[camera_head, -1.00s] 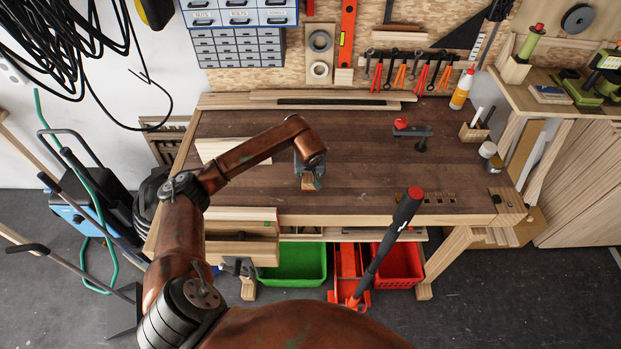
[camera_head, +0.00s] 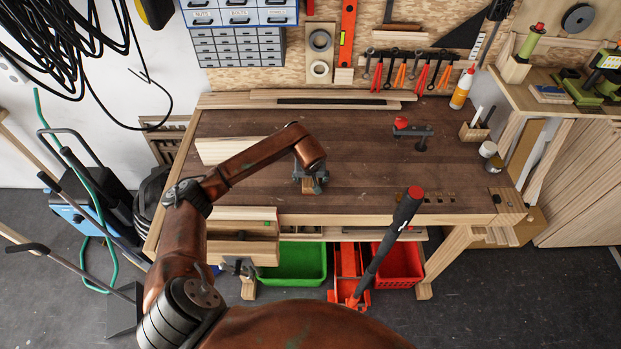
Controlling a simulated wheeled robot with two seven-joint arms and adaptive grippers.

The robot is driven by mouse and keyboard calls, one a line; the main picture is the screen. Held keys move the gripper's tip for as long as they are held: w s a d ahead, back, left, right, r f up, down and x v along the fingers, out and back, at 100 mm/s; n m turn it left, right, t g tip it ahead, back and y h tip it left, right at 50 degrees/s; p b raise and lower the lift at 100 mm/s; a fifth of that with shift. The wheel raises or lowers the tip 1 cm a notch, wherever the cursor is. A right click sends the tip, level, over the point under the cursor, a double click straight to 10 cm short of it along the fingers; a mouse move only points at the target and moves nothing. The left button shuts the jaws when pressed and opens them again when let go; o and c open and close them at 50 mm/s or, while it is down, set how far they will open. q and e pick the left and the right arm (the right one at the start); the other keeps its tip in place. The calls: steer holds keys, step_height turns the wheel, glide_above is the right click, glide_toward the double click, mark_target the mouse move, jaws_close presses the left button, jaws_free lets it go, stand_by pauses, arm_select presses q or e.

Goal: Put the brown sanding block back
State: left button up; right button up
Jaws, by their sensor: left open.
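My left gripper (camera_head: 311,181) hangs over the front middle of the workbench (camera_head: 360,160), pointing down, with its fingers spread apart. A small brown block (camera_head: 308,187), which looks like the sanding block, shows between the fingers at bench height. Most of it is hidden by the gripper, and I cannot tell whether a finger touches it. My right gripper is not in view.
A pale board (camera_head: 225,150) lies on the bench at the left, partly behind my left arm. A clamp with a red knob (camera_head: 402,123) is at the back right. A wooden holder (camera_head: 474,132) and glue bottle (camera_head: 462,89) stand farther right. The bench's right middle is clear.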

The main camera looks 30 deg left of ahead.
arm_select(q)
steer(key=shift+r, duration=0.15)
steer(key=v, duration=1)
steer(key=shift+r, duration=0.25)
steer(key=shift+v, duration=0.75)
